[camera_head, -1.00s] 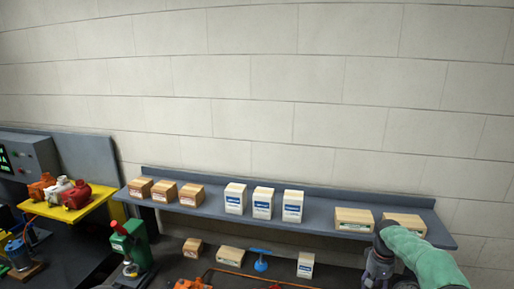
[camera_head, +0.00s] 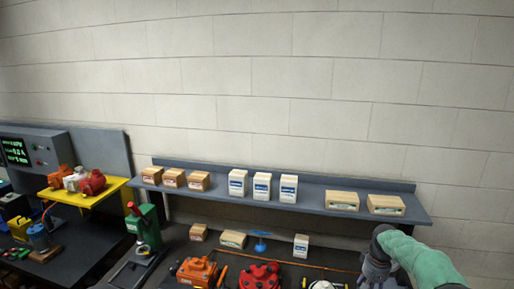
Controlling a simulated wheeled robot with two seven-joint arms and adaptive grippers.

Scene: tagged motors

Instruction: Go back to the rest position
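My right arm in its green sleeve comes in at the lower right, and its dark gripper (camera_head: 374,279) hangs at the bottom edge, over the right part of the bench. Its fingers are cut off or too unclear to tell whether they are open. My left gripper is out of view. An orange motor (camera_head: 197,271), a red motor (camera_head: 260,276) and a partly cut-off white-topped motor (camera_head: 321,285) stand on the bench, left of my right gripper. Orange, white and red motors (camera_head: 92,182) also sit on a yellow stand (camera_head: 112,187) at the left.
A grey shelf (camera_head: 310,201) along the back wall holds several brown and white boxes. Smaller boxes (camera_head: 233,239) and a blue tool (camera_head: 261,244) stand below it. A green press (camera_head: 144,226) and a control panel (camera_head: 36,150) are at the left.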

